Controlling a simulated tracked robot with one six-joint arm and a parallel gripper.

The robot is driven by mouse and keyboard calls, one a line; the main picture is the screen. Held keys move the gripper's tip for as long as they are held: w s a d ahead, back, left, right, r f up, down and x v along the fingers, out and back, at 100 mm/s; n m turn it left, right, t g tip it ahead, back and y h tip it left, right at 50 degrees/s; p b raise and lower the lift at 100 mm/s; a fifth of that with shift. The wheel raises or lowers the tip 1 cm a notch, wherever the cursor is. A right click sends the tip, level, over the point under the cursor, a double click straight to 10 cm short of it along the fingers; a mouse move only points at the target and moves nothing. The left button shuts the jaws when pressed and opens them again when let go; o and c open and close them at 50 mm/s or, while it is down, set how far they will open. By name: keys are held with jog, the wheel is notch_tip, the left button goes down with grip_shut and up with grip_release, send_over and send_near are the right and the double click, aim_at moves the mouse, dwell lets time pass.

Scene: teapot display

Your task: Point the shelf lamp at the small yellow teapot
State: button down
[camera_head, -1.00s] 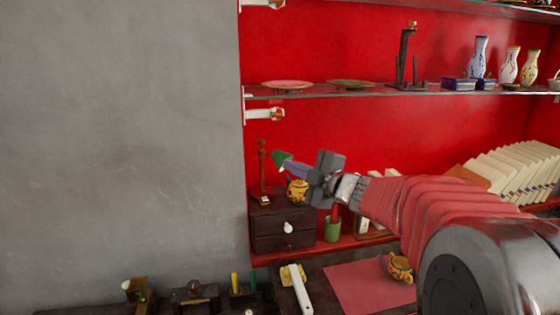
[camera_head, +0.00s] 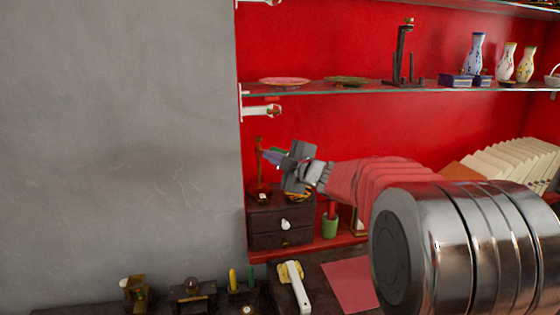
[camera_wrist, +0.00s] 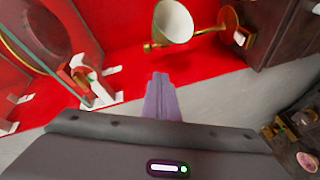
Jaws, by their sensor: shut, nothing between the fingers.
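The shelf lamp (camera_head: 259,172) has a thin brown stand on top of a dark drawer box. Its green shade is mostly hidden behind my gripper in the head view. In the wrist view the shade (camera_wrist: 173,22) shows its pale open mouth, just beyond my fingers. My gripper (camera_head: 268,156) is shut and empty close to the lamp; its purple fingers also show in the wrist view (camera_wrist: 160,78). I cannot tell whether they touch the lamp. A small yellow teapot (camera_head: 300,196) stands on the box right of the lamp, partly hidden by my gripper.
The drawer box (camera_head: 268,222) stands at the shelf's left end, next to the grey wall. A green cup (camera_head: 329,226) is to its right. A glass shelf (camera_head: 330,90) with plates runs above. A white-handled tool (camera_head: 297,290) and red mat (camera_head: 348,285) lie below.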

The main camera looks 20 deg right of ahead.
jog(key=w+d, duration=0.1)
jog(key=w+f, duration=0.1)
jog(key=w+d, duration=0.1)
jog(key=shift+w+d+f, duration=0.15)
jog(key=shift+d+f, duration=0.15)
jog(key=shift+f, duration=0.05)
jog(key=shift+w+d, duration=0.35)
jog(key=shift+d, duration=0.35)
jog(key=shift+w+d, duration=0.35)
jog(key=shift+d, duration=0.3)
